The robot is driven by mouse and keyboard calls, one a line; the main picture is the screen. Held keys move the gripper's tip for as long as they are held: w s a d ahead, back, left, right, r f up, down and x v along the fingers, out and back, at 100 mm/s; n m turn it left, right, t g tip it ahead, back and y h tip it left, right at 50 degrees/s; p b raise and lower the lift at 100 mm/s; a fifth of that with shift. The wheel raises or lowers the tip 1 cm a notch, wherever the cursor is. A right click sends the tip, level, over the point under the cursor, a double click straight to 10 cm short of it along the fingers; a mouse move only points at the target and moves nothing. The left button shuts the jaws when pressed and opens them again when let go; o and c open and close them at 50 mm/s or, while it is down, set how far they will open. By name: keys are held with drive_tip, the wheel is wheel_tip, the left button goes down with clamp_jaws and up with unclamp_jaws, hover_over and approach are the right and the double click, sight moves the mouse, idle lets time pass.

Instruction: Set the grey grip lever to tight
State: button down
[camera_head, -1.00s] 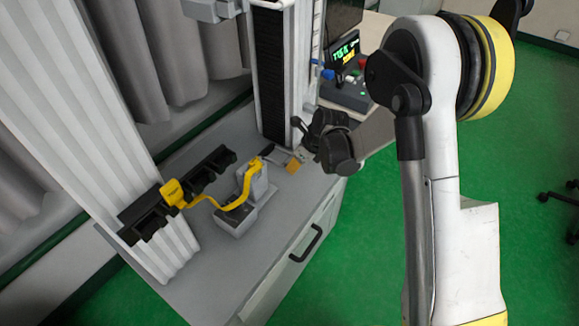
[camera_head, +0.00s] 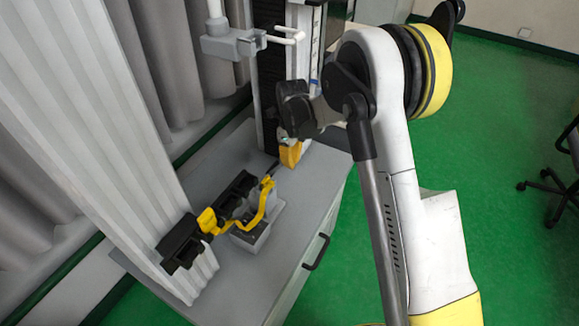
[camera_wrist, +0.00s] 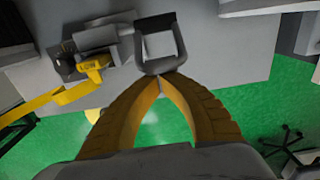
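My gripper (camera_head: 289,156) hangs in front of the tower column, above the far part of the bench, its yellow fingers pointing down. In the wrist view its fingers (camera_wrist: 160,84) arch together and meet at the tips. A dark grey loop-shaped piece (camera_wrist: 141,45) lies just beyond the tips. I cannot tell whether it is the grip lever, or whether the tips touch it. A light grey carriage (camera_head: 232,45) with a forked bar (camera_head: 286,36) is up on the column.
A yellow curved strap (camera_head: 262,214) runs beside a grey box (camera_head: 250,238) and black holders (camera_head: 180,243) on the bench (camera_head: 288,250). The cabinet handle (camera_head: 317,252) sticks out at the front. Green floor is open on the right, with a chair (camera_head: 555,190).

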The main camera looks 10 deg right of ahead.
drive_tip(key=shift+w+a+r+p, duration=0.35)
drive_tip(key=shift+w+a+r, duration=0.35)
drive_tip(key=shift+r, duration=0.2)
drive_tip(key=shift+w+a+r+p, duration=0.15)
drive_tip(key=shift+w+a+r, duration=0.15)
drive_tip(key=shift+w+a, duration=0.25)
drive_tip(key=shift+w+a+r+p, duration=0.15)
drive_tip(key=shift+w+a+r, duration=0.15)
drive_tip(key=shift+a, duration=0.3)
drive_tip(key=shift+f, duration=0.1)
